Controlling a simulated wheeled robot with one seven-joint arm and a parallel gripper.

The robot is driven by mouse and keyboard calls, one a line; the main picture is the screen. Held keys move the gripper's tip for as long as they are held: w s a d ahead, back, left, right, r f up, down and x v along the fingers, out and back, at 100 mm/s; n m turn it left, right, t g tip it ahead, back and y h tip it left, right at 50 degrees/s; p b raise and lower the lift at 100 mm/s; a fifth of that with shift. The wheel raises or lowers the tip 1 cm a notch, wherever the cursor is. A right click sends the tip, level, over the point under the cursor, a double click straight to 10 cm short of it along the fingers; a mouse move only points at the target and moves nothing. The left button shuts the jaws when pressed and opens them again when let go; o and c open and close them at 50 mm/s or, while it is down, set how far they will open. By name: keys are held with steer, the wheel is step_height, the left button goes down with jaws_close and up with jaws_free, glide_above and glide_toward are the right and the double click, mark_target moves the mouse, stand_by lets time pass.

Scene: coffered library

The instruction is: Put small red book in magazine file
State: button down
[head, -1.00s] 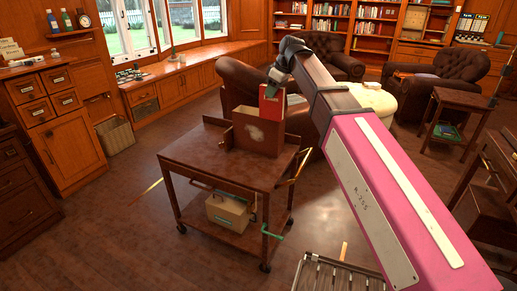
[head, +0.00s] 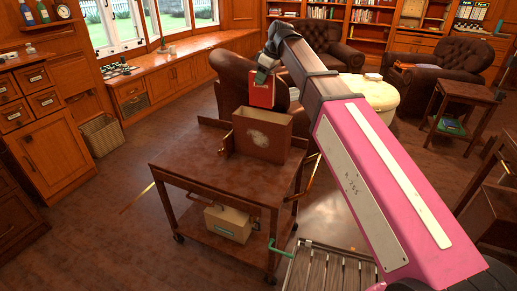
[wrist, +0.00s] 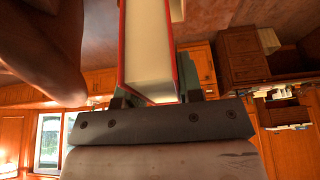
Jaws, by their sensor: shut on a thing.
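The small red book (head: 262,91) hangs upright from my gripper (head: 268,64) in the head view, above the back left part of the magazine file. In the wrist view the book (wrist: 149,45) shows its pale page edges between red covers, with my gripper's fingers (wrist: 155,97) on both sides of it. My gripper is shut on the book. The brown magazine file (head: 262,135) stands on the top of a dark wooden trolley (head: 200,165). The book's lower edge is close to the file's upper rim; I cannot tell whether it is inside or behind it.
A cream box (head: 228,222) sits on the trolley's lower shelf. A brown leather armchair (head: 237,80) stands right behind the trolley. A slatted rack (head: 328,272) lies at the front right. The trolley's front top is clear.

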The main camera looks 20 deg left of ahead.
mark_target(274, 93)
steer(key=shift+s+d+f, duration=0.1)
steer(key=shift+f, duration=0.85)
step_height(274, 93, down, 15)
steer(key=shift+f, duration=0.1)
steer(key=shift+f, duration=0.55)
steer(key=c, duration=1.1)
jaws_free()
steer(key=shift+o, duration=0.2)
steer(key=shift+r, duration=0.5)
steer(key=v, duration=1.2)
steer(key=shift+r, duration=0.15)
